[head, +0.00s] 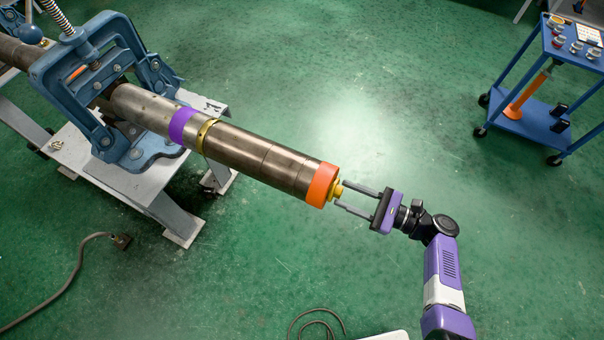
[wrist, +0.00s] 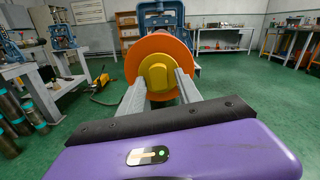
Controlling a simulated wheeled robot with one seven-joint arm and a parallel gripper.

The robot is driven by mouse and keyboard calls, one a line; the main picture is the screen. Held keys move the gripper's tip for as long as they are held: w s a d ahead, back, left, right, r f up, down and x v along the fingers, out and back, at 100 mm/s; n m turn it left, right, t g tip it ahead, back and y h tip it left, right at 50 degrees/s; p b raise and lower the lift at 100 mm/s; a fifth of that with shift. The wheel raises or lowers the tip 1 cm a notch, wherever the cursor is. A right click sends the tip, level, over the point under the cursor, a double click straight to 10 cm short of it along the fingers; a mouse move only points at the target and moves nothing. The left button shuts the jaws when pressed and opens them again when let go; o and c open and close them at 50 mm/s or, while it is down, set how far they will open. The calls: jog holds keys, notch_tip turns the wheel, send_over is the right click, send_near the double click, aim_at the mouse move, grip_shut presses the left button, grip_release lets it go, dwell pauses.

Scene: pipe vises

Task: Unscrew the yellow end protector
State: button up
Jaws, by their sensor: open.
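The yellow end protector (head: 338,190) sits at the near end of the steel pipe (head: 255,153), inside an orange ring (head: 322,185). In the wrist view the protector (wrist: 158,74) shows as a round yellow face with a raised flat grip, with the orange ring (wrist: 138,54) around it. My gripper (head: 341,195) is open, its two fingers pointing at the pipe end, one to each side of the protector's grip. In the wrist view the fingers (wrist: 162,88) reach toward the lower part of the yellow face. I cannot tell whether they touch it.
A blue vise (head: 100,80) on a grey stand (head: 146,188) holds the pipe, which has a purple band (head: 182,125) and a brass-coloured ring (head: 207,135). A blue cart (head: 540,125) stands at right. A cable (head: 75,270) lies at lower left. The green floor around the pipe end is clear.

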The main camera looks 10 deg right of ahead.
jog(key=shift+w+a, duration=0.25)
jog(key=shift+a, duration=0.1)
jog(key=shift+s+r, duration=0.1)
jog(key=shift+r, duration=0.05)
grip_shut()
jog(key=shift+f+n+b, duration=0.2)
jog(key=shift+n+b, duration=4.4)
jog(key=shift+n, duration=2.1)
jog(key=c, duration=0.7)
grip_release()
jog(key=shift+r, duration=0.1)
jog(key=shift+c, duration=0.2)
grip_shut()
